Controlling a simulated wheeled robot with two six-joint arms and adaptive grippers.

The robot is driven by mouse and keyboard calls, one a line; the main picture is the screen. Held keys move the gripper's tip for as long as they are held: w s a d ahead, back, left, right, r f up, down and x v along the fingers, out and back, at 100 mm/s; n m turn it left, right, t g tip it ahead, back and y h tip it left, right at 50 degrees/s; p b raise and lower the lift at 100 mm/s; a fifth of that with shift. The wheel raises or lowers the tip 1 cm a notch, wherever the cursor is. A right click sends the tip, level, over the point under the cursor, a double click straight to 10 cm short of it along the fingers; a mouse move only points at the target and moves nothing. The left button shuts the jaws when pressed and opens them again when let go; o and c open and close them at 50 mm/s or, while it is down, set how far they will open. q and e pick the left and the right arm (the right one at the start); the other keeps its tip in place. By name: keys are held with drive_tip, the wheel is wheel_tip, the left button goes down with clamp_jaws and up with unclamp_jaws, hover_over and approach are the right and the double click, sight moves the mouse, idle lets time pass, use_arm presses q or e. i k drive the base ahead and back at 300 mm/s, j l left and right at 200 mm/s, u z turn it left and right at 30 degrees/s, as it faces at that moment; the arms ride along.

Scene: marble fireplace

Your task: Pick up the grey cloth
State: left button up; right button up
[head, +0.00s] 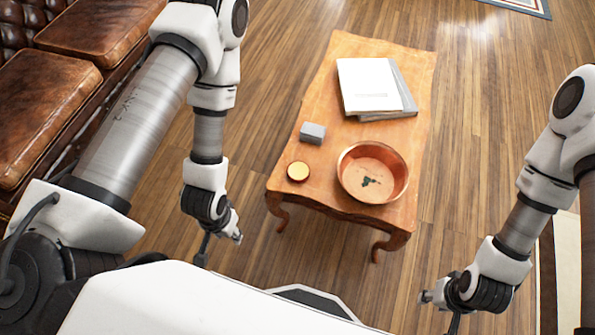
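A small grey folded-looking piece (312,132), the only thing here that fits the grey cloth, lies on the left side of the wooden table (330,85). It looks block-shaped, and its weave is too small to make out. My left gripper (220,246) hangs beyond the table's left front corner, its fingers spread and empty, apart from the grey piece. My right gripper (439,312) is off the table's front right, low in the picture, with its fingers spread and nothing between them. Neither gripper touches the table.
A copper bowl (345,178) with small dark bits inside stands at the table's front right. A round yellow-topped tin (298,171) lies in front of the grey piece. White books or papers (368,85) lie at the back. A brown leather sofa (45,115) is at the left.

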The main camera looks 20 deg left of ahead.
sight(311, 133)
drive_tip(key=i+z, duration=0.1)
drive_tip(key=i, duration=0.75)
